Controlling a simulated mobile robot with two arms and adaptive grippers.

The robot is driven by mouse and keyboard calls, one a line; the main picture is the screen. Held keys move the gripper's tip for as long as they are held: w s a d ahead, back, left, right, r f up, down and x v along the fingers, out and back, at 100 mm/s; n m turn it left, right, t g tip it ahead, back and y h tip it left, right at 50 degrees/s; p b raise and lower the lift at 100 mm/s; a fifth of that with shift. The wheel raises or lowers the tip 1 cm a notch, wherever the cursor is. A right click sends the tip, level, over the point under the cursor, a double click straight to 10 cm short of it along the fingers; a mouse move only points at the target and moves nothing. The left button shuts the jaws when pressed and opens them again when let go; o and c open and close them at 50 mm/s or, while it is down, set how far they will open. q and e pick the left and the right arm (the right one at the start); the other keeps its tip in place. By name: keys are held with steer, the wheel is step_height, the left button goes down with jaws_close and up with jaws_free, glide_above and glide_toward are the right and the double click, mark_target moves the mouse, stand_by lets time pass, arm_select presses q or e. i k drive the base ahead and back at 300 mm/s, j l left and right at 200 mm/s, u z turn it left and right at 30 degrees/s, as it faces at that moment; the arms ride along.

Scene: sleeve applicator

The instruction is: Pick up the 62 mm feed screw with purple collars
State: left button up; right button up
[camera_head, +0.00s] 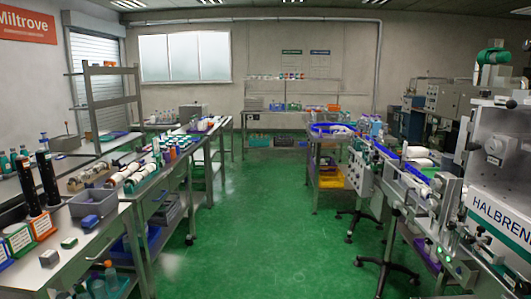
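I cannot make out purple collars on any part from here, so the 62 mm feed screw is not identifiable. Several pale cylinders with dark and reddish bands (127,176) lie on the left bench, and they may be feed screws. A tray of brownish, rod-like parts (88,176) lies just left of them. Both groups are small and their details are unclear. Neither of my grippers shows in the head view.
The left bench (112,232) also holds a grey bin (92,205), two upright dark columns (47,178) and small boxes. A green floor aisle (265,225) runs clear down the middle.

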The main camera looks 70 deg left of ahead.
mark_target(91, 170)
steer(key=i+j+u, duration=0.1)
steer(key=j+u, duration=0.3)
steer(key=i+j+u, duration=0.15)
steer(key=j+u, duration=0.3)
steer(key=i+j+u, duration=0.25)
steer(key=j+u, duration=0.15)
steer(key=i+j+u, duration=0.6)
steer(key=u, duration=0.2)
steer(key=i+j+u, duration=0.25)
steer(key=u, duration=0.2)
steer(key=i, duration=1.5)
steer(key=i+u, duration=0.7)
steer(key=i+l+u, duration=0.15)
steer(key=i+u, duration=0.2)
steer(key=i, duration=0.15)
steer(key=i+u, duration=0.35)
steer(key=u, duration=1.3)
steer(key=k+l, duration=0.05)
